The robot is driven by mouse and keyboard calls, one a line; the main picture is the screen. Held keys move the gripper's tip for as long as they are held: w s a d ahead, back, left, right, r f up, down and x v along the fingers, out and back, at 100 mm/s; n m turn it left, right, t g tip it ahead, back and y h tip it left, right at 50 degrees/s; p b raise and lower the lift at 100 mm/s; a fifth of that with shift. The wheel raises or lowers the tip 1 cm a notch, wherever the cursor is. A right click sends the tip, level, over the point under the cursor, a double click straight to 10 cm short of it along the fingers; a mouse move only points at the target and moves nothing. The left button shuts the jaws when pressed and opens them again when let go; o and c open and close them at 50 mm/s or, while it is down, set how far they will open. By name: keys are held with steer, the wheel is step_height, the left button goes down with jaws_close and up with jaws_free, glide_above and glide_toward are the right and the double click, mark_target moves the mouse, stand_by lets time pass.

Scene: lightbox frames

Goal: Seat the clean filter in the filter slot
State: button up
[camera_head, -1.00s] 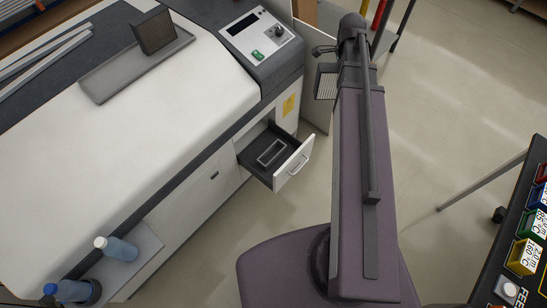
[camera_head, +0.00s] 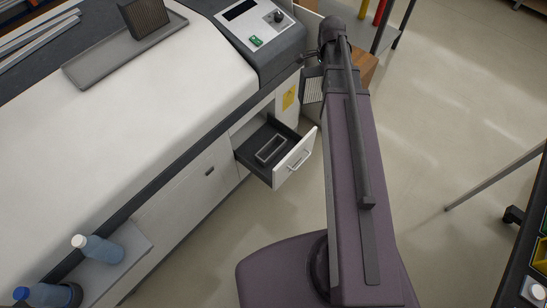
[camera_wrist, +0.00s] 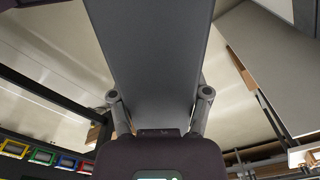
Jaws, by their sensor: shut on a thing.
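My gripper (camera_wrist: 160,96) is shut on the clean filter, with one finger on each side of it. In the wrist view the filter (camera_wrist: 155,50) is a broad, plain grey slab rising away from the fingers. In the head view its pale, ribbed face (camera_head: 313,89) shows left of my arm, above and to the right of the open drawer. The filter slot (camera_head: 271,149) is a raised rectangular grey frame inside that dark drawer (camera_head: 250,155). The slot is empty and apart from the filter. My fingertips are hard to make out in the head view.
A dark brown filter (camera_head: 145,17) stands on a grey tray (camera_head: 100,62) on the white machine. The drawer's white front (camera_head: 296,158) juts into the aisle. A table edge (camera_head: 528,230) is at the right. The floor between is clear.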

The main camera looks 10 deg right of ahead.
steer(key=w+a+f+n+b, duration=0.1)
steer(key=a+f+b, duration=0.4)
steer(key=f+b, duration=0.5)
steer(key=w+a+f+n+b, duration=0.2)
steer(key=a+f+b, duration=0.4)
steer(key=f+b, duration=0.4)
steer(key=w+a+f+n+b, duration=0.2)
steer(key=a+f+n+b, duration=0.2)
steer(key=f+b, duration=0.6)
steer(key=shift+a+f+b, duration=0.4)
steer(key=shift+a+f, duration=0.65)
steer(key=shift+w, duration=0.1)
steer(key=shift+f, duration=0.1)
step_height(320, 180, down, 6)
steer(key=b, duration=0.6)
steer(key=shift+f+b, duration=1.9)
steer(key=shift+b, duration=0.15)
steer(key=shift+f, duration=0.15)
